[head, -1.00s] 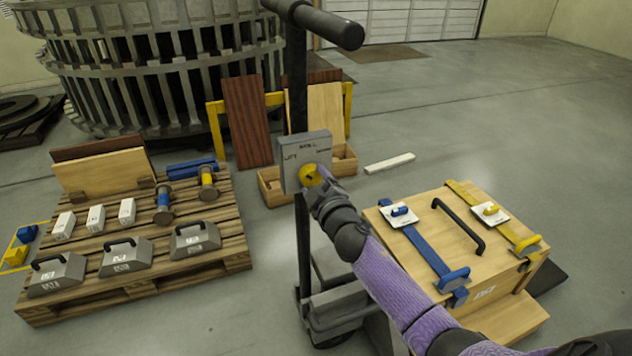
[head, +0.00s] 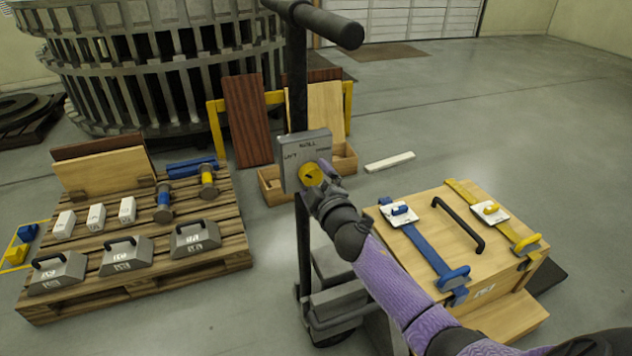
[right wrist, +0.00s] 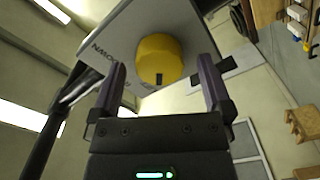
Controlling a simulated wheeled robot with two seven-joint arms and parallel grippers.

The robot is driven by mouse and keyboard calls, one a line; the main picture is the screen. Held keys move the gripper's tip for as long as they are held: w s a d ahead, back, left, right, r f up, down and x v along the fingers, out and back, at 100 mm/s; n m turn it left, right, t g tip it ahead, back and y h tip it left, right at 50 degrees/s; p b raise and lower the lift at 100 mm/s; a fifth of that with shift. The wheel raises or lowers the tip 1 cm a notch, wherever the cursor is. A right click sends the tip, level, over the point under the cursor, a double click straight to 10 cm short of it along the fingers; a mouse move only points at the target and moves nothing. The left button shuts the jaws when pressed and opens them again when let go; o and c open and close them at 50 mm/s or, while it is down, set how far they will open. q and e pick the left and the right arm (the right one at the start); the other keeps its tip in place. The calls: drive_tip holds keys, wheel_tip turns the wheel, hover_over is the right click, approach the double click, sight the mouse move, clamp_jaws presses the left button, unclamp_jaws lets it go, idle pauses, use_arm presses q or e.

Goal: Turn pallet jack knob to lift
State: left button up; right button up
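The yellow round knob (head: 312,175) sits on a grey plate (head: 291,174) fixed to the pallet jack's dark upright post (head: 297,90). The plate has lettering at left, top and right, small in the head view. My right gripper (head: 324,181) is at the knob's lower right. In the right wrist view the knob (right wrist: 160,60) shows a dark mark near its lower edge. My right gripper's fingers (right wrist: 160,88) are spread, with a visible gap on each side of the knob. The word DOWN reads on the plate there. My left gripper is not in view.
A wooden crate (head: 411,227) with a black handle and blue and yellow straps stands at right. A pallet (head: 192,254) with weights and blocks is at left. A wooden box (head: 270,193) and boards stand behind the post.

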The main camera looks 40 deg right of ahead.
drive_tip(key=shift+s+a, duration=0.1)
drive_tip(key=shift+s, duration=0.15)
use_arm(q)
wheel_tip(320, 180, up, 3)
drive_tip(key=p, duration=0.2)
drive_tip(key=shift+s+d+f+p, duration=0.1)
drive_tip(key=shift+p, duration=0.3)
use_arm(e)
drive_tip(key=v, duration=0.9)
drive_tip(key=shift+s, duration=0.2)
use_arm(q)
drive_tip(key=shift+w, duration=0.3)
